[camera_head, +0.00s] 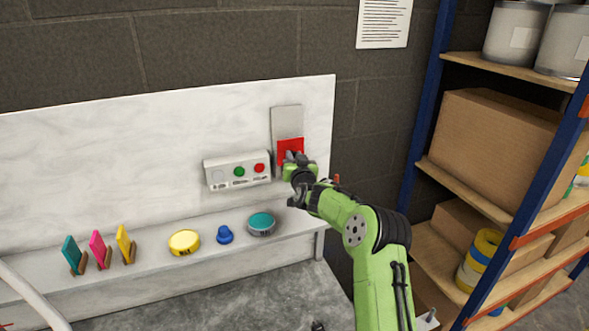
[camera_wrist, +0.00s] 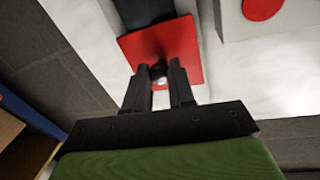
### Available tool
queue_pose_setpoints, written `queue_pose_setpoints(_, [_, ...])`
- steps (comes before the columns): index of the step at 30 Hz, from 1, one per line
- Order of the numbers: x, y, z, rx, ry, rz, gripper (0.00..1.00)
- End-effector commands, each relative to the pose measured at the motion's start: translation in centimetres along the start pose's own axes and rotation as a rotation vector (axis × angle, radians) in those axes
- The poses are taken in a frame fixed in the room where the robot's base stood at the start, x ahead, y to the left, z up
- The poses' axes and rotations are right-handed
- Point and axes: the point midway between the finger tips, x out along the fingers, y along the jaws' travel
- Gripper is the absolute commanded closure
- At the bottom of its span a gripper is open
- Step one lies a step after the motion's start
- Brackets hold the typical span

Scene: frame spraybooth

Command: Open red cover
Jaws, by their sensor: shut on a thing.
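The red cover (camera_head: 290,145) sits at the lower part of a grey wall plate (camera_head: 287,121) on the white backboard. In the wrist view the red cover (camera_wrist: 180,42) is a flat red square with a small dark knob (camera_wrist: 158,72) near its edge. My gripper (camera_head: 291,158) is at the cover, hiding its lower part in the head view. In the wrist view my gripper's two fingers (camera_wrist: 161,76) are shut on the knob, one on each side. A dark area (camera_wrist: 143,10) shows beyond the cover's far edge.
A white button box (camera_head: 237,171) with green and red buttons is just left of my gripper. On the ledge below are a yellow lid (camera_head: 184,242), a blue knob (camera_head: 225,235), a teal lid (camera_head: 261,224) and coloured cards (camera_head: 99,248). A shelf rack (camera_head: 420,130) stands at right.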

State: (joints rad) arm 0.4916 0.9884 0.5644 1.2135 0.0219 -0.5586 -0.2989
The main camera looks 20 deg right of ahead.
Motion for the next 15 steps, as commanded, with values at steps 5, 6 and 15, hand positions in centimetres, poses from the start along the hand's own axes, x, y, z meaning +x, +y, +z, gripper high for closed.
queue_pose_setpoints(5, [0.0, -0.4, -3.2, -0.001, 0.006, 0.001, 1.0])
queue_pose_setpoints(6, [0.0, -0.5, -3.4, 0.0, 0.005, 0.002, 1.0])
queue_pose_setpoints(15, [0.0, -0.5, -3.5, 0.001, 0.004, 0.002, 1.0])
